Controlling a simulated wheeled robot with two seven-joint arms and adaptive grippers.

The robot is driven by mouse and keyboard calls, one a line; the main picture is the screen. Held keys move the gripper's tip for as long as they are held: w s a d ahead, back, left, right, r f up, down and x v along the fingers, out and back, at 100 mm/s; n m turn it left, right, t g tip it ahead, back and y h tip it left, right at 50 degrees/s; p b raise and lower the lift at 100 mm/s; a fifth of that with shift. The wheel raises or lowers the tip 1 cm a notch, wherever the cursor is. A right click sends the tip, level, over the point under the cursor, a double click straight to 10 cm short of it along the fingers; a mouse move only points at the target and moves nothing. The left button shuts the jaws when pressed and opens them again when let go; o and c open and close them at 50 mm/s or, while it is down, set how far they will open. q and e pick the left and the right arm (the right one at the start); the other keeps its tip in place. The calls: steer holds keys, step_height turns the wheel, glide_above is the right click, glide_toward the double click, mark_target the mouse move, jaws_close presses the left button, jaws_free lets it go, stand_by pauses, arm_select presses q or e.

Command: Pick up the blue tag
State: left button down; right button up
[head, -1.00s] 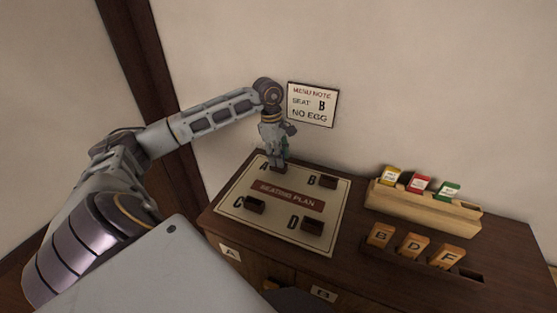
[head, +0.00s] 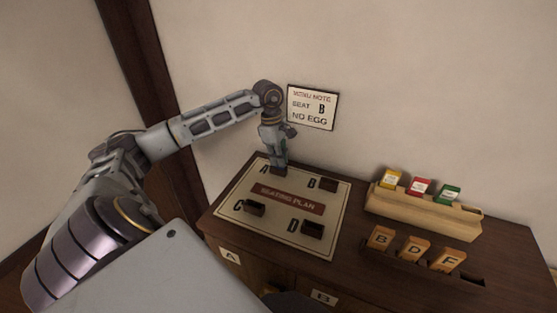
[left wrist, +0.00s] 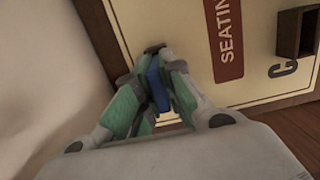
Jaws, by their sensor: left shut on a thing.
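The blue tag (left wrist: 157,86) shows in the left wrist view between the green finger pads of my left gripper (left wrist: 156,80). The gripper is shut on it. In the head view my left gripper (head: 278,166) points down at the dark holder beside the letter A on the seating plan board (head: 232,217). The tag cannot be made out in the head view, where the fingers hide it. I cannot tell whether the tag's lower end is inside the holder. My right gripper is not in view.
Holders at B (head: 328,185), C (head: 254,208) and D (head: 312,229) look empty. A wooden rack (head: 425,212) holds yellow, red and green tags. In front, a dark rack holds wooden B, D and F tags (head: 414,247). A menu note (head: 312,107) hangs on the wall.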

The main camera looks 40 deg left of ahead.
arm_select(q)
steer(key=shift+r, duration=0.85)
step_height(320, 180, up, 6)
steer(key=shift+f+b, duration=0.1)
steer(key=shift+b, duration=0.2)
steer(key=shift+r, duration=1.15)
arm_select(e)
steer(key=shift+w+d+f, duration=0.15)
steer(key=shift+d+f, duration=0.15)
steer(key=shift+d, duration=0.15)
